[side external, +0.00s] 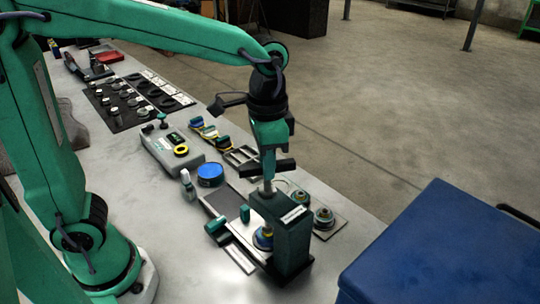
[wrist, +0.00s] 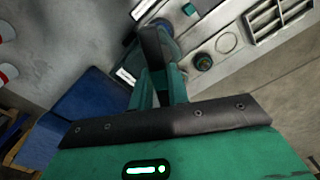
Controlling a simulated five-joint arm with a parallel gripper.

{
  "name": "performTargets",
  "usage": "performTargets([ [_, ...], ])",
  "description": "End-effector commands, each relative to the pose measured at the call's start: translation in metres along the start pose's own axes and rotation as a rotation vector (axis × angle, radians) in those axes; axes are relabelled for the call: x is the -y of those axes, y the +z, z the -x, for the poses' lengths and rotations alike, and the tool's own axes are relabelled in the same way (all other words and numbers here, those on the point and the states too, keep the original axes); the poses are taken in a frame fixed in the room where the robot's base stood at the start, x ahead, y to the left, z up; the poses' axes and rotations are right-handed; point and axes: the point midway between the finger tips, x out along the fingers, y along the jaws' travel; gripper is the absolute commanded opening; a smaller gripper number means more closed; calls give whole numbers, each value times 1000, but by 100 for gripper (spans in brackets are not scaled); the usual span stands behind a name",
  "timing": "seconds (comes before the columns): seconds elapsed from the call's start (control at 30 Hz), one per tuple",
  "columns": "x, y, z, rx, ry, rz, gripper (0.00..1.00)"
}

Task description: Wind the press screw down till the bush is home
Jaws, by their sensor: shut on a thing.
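The press (side external: 292,236) is a dark green frame standing on the bench near its right edge. Its screw (side external: 268,187) is upright and rises from the top of the frame. My gripper (side external: 268,170) points down over the screw and is shut on the press handle (side external: 284,166), a dark bar at the screw's top. In the wrist view my gripper (wrist: 160,82) covers much of the press, and the grip is partly hidden. The bush (side external: 263,238) seems to be the blue and yellow piece inside the frame; how deep it sits cannot be told.
A plate with two round fittings (side external: 323,217) lies right of the press. A blue bin (side external: 450,245) stands at the right. A blue round tin (side external: 210,173), a grey box (side external: 172,150) and a black tool mat (side external: 128,104) lie behind on the bench.

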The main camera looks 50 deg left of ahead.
Motion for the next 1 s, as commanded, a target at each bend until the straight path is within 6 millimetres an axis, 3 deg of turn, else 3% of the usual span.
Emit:
performTargets([
  [0.7,0,0,-1,-2,-1,-443,0],
  [1.0,0,0,-1,-2,-1,-481,0],
])
